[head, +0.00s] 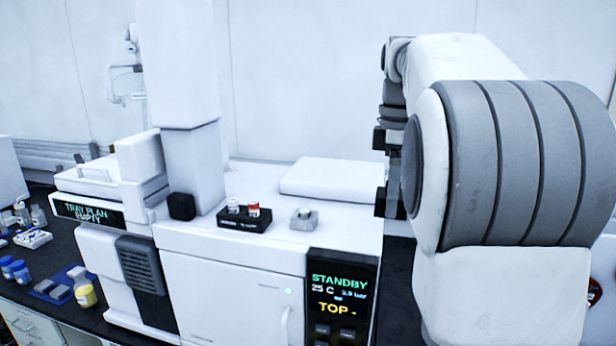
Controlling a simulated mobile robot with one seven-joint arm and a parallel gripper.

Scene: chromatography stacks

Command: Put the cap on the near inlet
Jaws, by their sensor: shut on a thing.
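A low black block (243,222) on top of the white instrument holds two small upright fittings side by side. The left fitting (234,205) has a white top and the right fitting (253,209) has a red top. I cannot tell which is the near inlet. To their right is a small grey block (304,221) with a round piece on top. My gripper (381,202) shows only in part, as dark pieces at the instrument's right edge, behind my large arm link. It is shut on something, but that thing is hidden. It is well right of the fittings.
A white column (183,80) stands just behind and left of the black block. A flat white slab (332,179) lies at the back of the top. The front display (341,300) reads STANDBY and TOP. Bottles and trays sit on the dark bench at left.

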